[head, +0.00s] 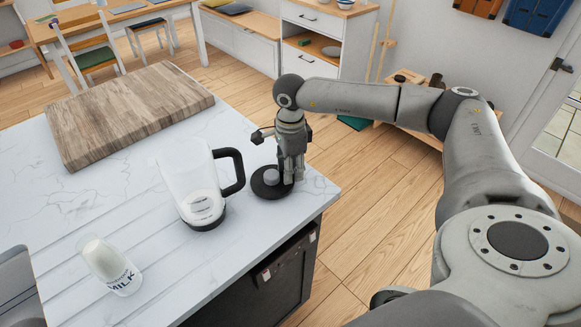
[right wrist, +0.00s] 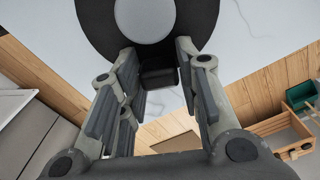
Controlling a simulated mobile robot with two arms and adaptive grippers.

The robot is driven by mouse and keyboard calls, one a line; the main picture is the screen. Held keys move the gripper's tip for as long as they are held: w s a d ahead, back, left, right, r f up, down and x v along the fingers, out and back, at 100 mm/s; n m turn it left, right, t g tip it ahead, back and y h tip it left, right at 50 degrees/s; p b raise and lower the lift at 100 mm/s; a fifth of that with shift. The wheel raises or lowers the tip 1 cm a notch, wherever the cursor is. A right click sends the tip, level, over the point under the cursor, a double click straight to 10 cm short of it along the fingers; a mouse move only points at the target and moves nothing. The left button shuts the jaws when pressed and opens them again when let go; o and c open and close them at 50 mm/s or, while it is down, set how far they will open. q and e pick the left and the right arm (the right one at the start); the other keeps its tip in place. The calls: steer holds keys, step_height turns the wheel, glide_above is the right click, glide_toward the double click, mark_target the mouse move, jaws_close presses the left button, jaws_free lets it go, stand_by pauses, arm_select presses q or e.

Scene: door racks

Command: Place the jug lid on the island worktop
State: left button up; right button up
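The jug lid (head: 264,189) is a black disc with a grey round knob. It appears to lie flat on the white marbled island worktop (head: 262,240), near its right corner. In the right wrist view the lid (right wrist: 95,22) fills the top, and its black tab reaches between the fingertips. My right gripper (head: 291,176) points down at the lid's right side. Its fingers (right wrist: 158,65) stand apart on both sides of the tab, with small gaps visible. The clear jug (head: 185,180) with a black handle stands upright left of the lid, without a lid on it. My left gripper is out of view.
A milk glass (head: 108,265) stands at the front left of the worktop, and a wooden board (head: 130,112) lies at the back. The worktop's right edge is close to the lid. A low wooden shelf stands beyond on the floor.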

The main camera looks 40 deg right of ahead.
steer(key=shift+o, duration=1.2)
steer(key=shift+r, duration=0.25)
steer(key=shift+r+b, duration=1.45)
steer(key=shift+r, duration=4.45)
steer(key=shift+s+f, duration=0.1)
